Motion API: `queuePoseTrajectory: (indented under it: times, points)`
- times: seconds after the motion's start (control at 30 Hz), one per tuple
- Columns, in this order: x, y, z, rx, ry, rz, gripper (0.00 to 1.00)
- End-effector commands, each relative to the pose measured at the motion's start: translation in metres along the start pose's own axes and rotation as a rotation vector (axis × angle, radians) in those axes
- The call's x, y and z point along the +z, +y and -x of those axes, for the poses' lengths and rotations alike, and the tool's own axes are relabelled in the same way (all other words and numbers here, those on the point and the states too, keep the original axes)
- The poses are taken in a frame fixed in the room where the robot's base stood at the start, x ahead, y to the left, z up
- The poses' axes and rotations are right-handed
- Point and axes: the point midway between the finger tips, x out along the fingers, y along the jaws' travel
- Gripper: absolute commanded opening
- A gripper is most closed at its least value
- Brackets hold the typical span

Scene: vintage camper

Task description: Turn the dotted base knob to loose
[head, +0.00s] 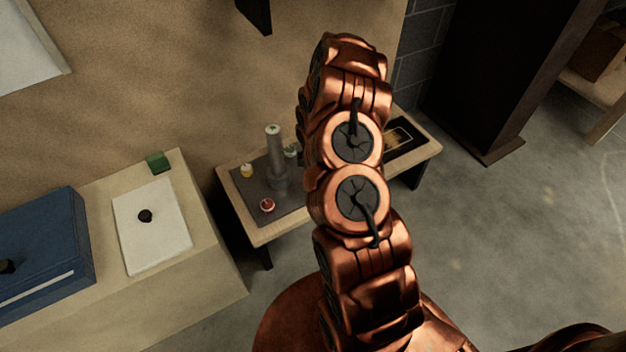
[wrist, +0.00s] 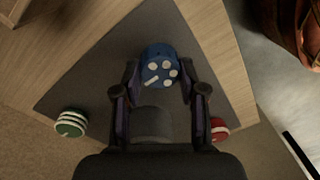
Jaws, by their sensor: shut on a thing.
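The dotted base knob (wrist: 158,60) is blue, with several white dots and a short white bar on its face. It sits at the dark grey base plate (wrist: 90,85) in the wrist view. My gripper (wrist: 161,78) has one finger on each side of this knob and is shut on it. In the head view my copper arm hides the gripper and the blue knob. That view shows the grey post (head: 277,155) upright on the plate. A dark rounded grey shape (wrist: 153,122) lies between my fingers in the wrist view.
A green-and-white striped knob (wrist: 71,122) and a red-and-white one (wrist: 218,128) flank my gripper. A counter (head: 210,270) with a blue box (head: 45,255) stands left; open floor lies right.

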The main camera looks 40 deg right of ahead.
Motion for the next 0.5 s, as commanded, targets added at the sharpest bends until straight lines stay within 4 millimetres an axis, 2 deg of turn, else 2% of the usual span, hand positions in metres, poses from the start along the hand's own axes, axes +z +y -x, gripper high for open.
queuePoseTrajectory:
  times: [0.47,0.5]
  points:
    - [0.0021,-0.0005,-0.0007,-0.003,-0.003,0.012,0.07]
    - [0.0021,-0.0005,-0.0007,-0.003,-0.003,0.012,0.44]
